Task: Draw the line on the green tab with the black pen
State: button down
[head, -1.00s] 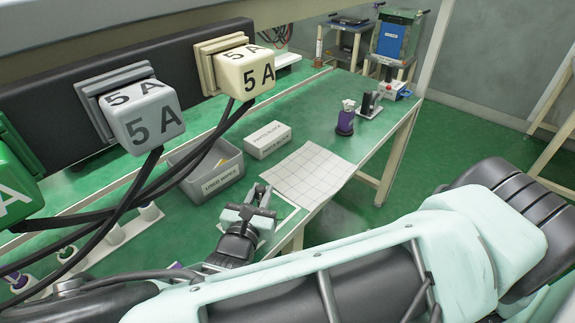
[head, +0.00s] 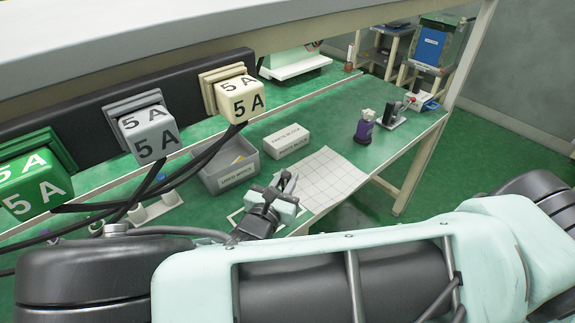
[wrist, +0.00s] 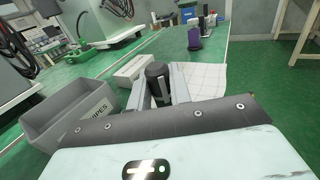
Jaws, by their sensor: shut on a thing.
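My gripper (head: 287,182) is over the green bench, by the near left edge of a white gridded sheet (head: 328,178). In the wrist view my gripper (wrist: 160,88) is shut on a dark, round-ended cylinder (wrist: 157,72), held upright between the fingers. It looks like the black pen, though its lower end is hidden. In the head view the held thing is too small to make out. The gridded sheet also shows beyond the fingers in the wrist view (wrist: 208,78). I cannot pick out the green tab or any line on it.
A grey wipes bin (head: 228,170) stands left of my gripper, with a white box (head: 287,140) behind it. A purple bottle (head: 364,127) and a small black stand (head: 393,115) are farther back. Large 5A plugs (head: 148,133) with black cables hang at left.

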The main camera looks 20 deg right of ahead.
aim_at(285, 175)
jog(key=shift+r+p, duration=1.1)
jog(key=shift+r, duration=0.55)
jog(key=shift+f, duration=0.1)
